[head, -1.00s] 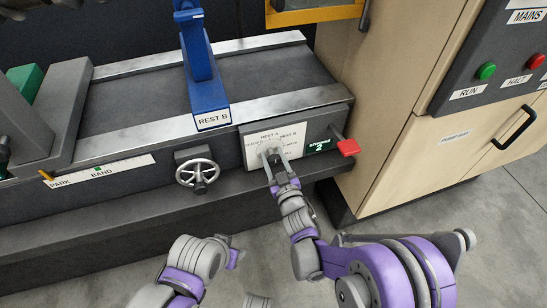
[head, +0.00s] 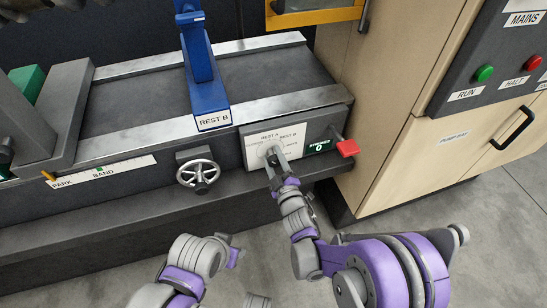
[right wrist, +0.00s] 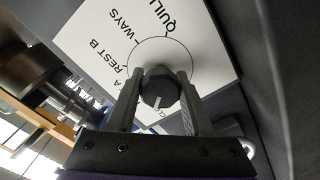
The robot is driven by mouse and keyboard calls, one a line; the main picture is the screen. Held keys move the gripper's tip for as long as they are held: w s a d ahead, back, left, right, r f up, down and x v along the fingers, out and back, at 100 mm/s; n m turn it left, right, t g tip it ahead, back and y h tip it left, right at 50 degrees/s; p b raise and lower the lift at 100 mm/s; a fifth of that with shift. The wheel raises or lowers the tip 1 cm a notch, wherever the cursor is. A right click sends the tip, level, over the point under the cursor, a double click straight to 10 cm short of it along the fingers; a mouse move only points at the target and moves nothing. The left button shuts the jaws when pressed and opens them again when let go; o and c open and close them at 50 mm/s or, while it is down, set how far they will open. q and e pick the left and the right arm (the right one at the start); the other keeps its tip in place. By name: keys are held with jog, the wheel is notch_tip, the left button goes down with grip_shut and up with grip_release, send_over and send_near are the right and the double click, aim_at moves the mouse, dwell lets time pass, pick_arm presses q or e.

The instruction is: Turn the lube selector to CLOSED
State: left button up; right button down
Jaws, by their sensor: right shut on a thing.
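The lube selector is a dark faceted knob (right wrist: 160,86) on a white label plate (head: 262,155), on the bench's front face. In the right wrist view the plate (right wrist: 105,45) reads QUILL, WAYS, REST B, A and a partly hidden CLO. The knob's white mark points down in that view, toward the CLO side; the exact alignment is unclear. My right gripper (right wrist: 159,76) is shut on the knob, one finger on each side; in the head view the gripper (head: 273,154) covers part of the dial. Links of my left arm show at the bottom, but its gripper does not.
A small green window (head: 320,147) reading 0 and a red-ended lever (head: 347,147) are right of the plate. A spoked handwheel (head: 198,173) is to its left. The blue REST B stand (head: 203,85) is above. A wooden cabinet (head: 400,130) stands at right.

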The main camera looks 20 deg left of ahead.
jog(key=shift+n, duration=0.6)
jog(key=shift+c, duration=1.4)
grip_release()
jog(key=shift+d, duration=0.1)
jog(key=v, duration=1)
jog(key=shift+s+d, duration=0.2)
jog(key=shift+s, duration=0.15)
